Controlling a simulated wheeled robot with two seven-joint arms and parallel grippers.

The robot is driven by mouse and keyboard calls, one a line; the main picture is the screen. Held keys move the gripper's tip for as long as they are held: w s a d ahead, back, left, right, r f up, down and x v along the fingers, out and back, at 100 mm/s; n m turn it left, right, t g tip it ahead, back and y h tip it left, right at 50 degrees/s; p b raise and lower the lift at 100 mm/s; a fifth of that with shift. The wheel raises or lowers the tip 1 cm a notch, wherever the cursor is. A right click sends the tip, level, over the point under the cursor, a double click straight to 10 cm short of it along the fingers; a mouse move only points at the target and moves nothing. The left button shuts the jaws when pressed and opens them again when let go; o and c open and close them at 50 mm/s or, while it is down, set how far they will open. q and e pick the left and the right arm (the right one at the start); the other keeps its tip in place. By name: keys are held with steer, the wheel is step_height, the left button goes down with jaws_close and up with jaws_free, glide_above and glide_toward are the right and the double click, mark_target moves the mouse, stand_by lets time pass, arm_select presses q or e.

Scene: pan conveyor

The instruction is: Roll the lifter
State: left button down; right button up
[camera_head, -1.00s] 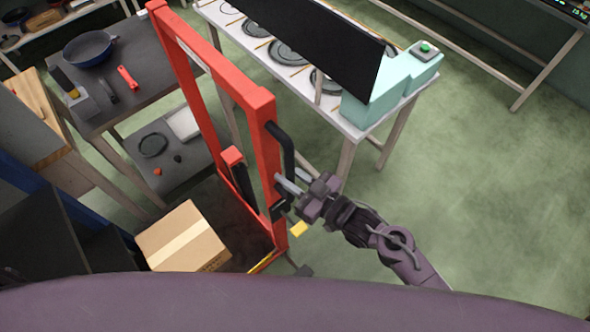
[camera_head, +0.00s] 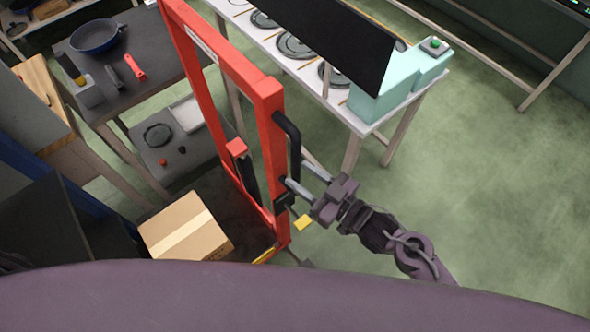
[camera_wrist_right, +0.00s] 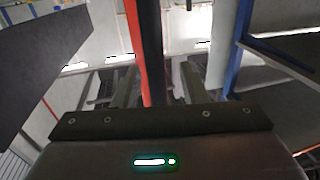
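The lifter is a tall red frame (camera_head: 270,95) with a black handle (camera_head: 293,140) on its right post and a dark low platform (camera_head: 235,205). A taped cardboard box (camera_head: 186,229) rests on that platform. My right gripper (camera_head: 302,173) is at the right post, by the handle's lower end, with its two fingers apart. In the right wrist view the fingers (camera_wrist_right: 158,84) stand wide apart, with a red post (camera_wrist_right: 150,50) showing between them. I cannot tell whether they touch the handle. My left gripper is not in view.
A white table (camera_head: 368,128) with pans, a black screen and a teal unit (camera_head: 400,85) stands behind the lifter. A grey table (camera_head: 140,55) with a blue pan (camera_head: 97,36) is at the left. Green floor (camera_head: 490,180) at the right is clear.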

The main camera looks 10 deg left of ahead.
steer(key=shift+b+v, duration=0.4)
steer(key=shift+v, duration=1.95)
